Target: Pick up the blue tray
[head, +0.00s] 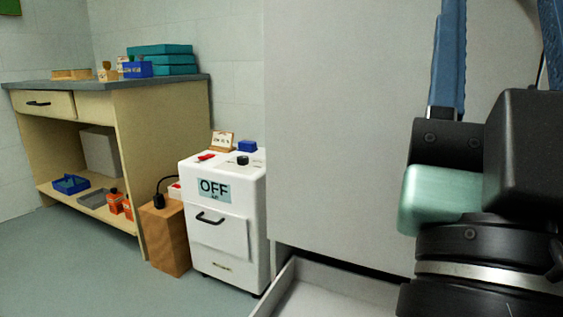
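A small blue tray (71,184) sits at the left end of the lower shelf of the wooden bench, with an upright piece showing in or on it, too small to make out. A blue box-like item (138,69) with a pale label stands on the bench top, in front of the teal boxes. Parts of my arm fill the right side of the head view, far from the bench. My gripper's fingertips do not show.
The bench (170,83) holds teal boxes (160,59) on top. A grey tray (93,199) and orange bottles (116,201) share its lower shelf. A wooden block (168,238) and white OFF cabinet (228,235) stand right of it. Floor (70,270) in front is clear.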

